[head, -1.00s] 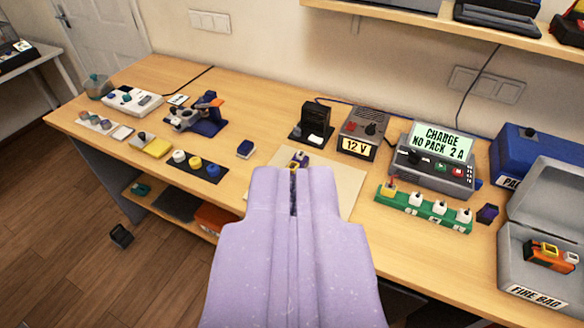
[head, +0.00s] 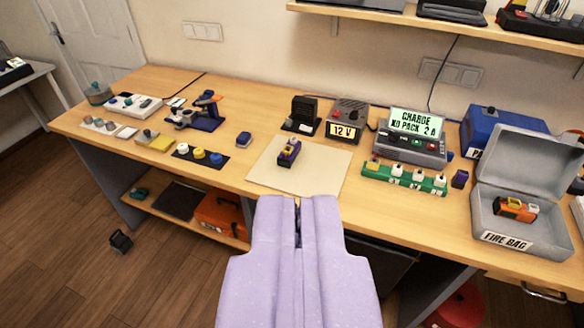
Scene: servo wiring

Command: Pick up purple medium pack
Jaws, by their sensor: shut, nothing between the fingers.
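A smaller dark purple block (head: 459,179) stands to the right of the green strip. Which of the two is the medium pack I cannot tell from size marks. My gripper (head: 298,202) is shut and empty. In the picture its tips lie just below the mat's front edge, apart from the pack on the mat.
The green strip (head: 404,181) with several white plugs lies before the charger (head: 411,146), which reads "NO PACK". An open grey fire bag box (head: 520,232) holds an orange pack (head: 515,209). A dark strip with knobs (head: 201,157) lies left. The mat around the pack is clear.

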